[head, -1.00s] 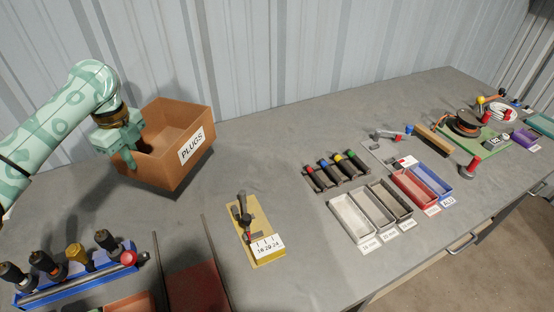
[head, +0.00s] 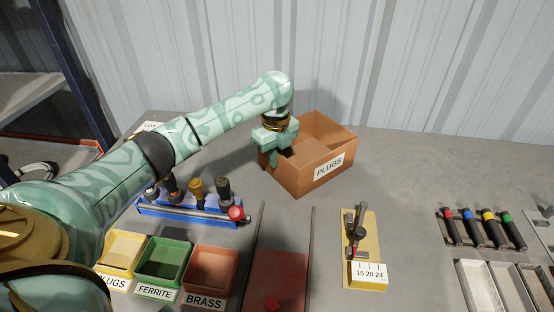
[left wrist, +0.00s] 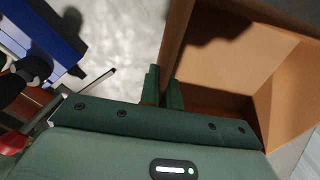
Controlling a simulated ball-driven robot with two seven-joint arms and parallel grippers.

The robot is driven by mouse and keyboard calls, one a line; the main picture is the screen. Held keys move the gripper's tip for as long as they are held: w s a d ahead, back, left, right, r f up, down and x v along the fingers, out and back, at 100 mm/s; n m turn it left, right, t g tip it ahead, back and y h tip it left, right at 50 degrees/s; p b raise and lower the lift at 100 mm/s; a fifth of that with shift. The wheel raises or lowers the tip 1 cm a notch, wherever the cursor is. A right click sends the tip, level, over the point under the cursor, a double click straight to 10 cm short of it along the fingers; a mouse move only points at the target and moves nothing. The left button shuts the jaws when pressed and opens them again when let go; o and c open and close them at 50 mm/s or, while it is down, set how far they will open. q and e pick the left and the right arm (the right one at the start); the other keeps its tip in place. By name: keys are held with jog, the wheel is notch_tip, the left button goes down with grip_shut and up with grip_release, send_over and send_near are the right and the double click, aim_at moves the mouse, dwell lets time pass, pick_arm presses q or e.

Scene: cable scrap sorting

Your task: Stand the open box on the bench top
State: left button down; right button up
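The open box (head: 311,177) is brown, with a white PLUGS label on its front. It is upright with its open top up, at the back of the bench top (head: 395,165), near the corrugated wall. My left gripper (head: 281,155) is at the box's left wall. In the left wrist view, the two fingers (left wrist: 163,90) are closed on either side of the box wall (left wrist: 178,45). The box interior looks empty where it shows. I cannot tell whether its base touches the bench. My right gripper is out of view.
A blue rack (head: 190,211) with dark and yellow fittings is left of the box. Yellow, green (head: 163,263) and red bins stand in front. A yellow board (head: 367,250) with a tool lies front right. Bare bench lies right of the box.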

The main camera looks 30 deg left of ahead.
pick_arm(q)
jog(key=c, duration=1.6)
grip_release()
jog(key=shift+s, duration=0.1)
jog(key=shift+r, duration=0.2)
notch_tip(320, 180, up, 12)
jog(key=p, duration=0.6)
jog(key=shift+p, duration=0.3)
jog(key=shift+f, duration=0.1)
